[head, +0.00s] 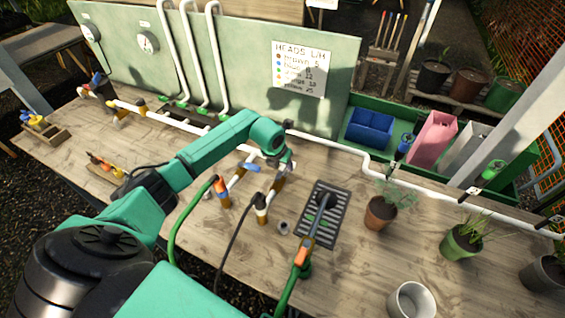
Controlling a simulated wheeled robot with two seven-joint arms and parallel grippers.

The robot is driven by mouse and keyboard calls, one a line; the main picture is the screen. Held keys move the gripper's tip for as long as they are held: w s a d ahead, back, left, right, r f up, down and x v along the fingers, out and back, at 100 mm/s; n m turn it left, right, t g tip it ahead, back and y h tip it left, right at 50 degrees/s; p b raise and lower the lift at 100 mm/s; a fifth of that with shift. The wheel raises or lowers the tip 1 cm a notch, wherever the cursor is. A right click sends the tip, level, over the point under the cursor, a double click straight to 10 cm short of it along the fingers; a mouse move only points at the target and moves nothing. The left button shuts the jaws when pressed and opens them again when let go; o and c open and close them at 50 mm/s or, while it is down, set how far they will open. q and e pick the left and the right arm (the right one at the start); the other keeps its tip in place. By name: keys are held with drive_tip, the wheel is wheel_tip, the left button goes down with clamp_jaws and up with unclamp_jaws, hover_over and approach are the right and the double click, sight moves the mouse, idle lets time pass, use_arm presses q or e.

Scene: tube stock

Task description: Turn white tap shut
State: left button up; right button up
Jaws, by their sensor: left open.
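A white-collared brass tap fitting (262,208) with a black hose stands on a short branch of the white pipe, near the middle of the bench in the head view. My left gripper (283,168) points down over the upper end of this branch, near its brass part (277,184). It is open; its fingers are small and partly hidden by the wrist. The wrist hides part of the branch, so I cannot tell how the tap's handle stands or whether the fingers touch it. My right gripper is out of view.
A neighbouring branch has a blue handle (250,167) and an orange-collared fitting (221,190) with a green hose. A dark drain grate (338,205) lies to the right, with a hose wand (301,257) across it. Potted plants (380,212) stand further right.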

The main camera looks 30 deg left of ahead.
use_arm(q)
drive_tip(key=shift+c, duration=0.3)
clamp_jaws()
drive_tip(key=shift+w+r, duration=0.1)
idle(1.0)
